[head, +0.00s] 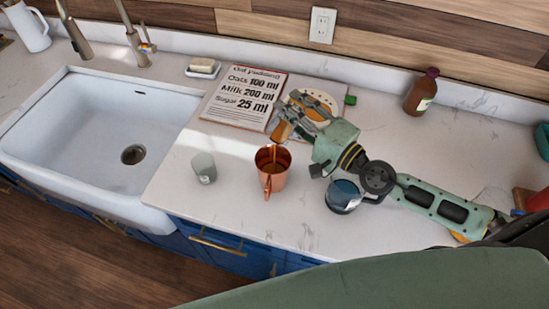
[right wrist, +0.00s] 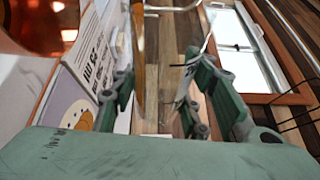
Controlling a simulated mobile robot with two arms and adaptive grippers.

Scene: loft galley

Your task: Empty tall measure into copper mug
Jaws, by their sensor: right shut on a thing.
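The copper mug (head: 268,182) stands upright on the counter, its handle toward the front. My right gripper (head: 290,116) is above and behind the mug, shut on the tall measure (head: 281,131). The measure is tilted with amber liquid in it, its lower end over the mug. A thin amber stream shows at the mug's mouth. In the right wrist view, the measure is a narrow amber strip (right wrist: 138,50) between the fingers, and a coppery surface, likely the mug (right wrist: 35,25), fills the top left corner. The level in the mug is unclear. My left gripper is not in view.
A small grey cup (head: 204,168) stands left of the mug. A glass jug with dark blue contents (head: 343,196) stands to the right, close below my right arm. An open recipe book (head: 240,96) lies behind. A brown bottle (head: 421,92) stands at the back; the sink (head: 110,180) is left.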

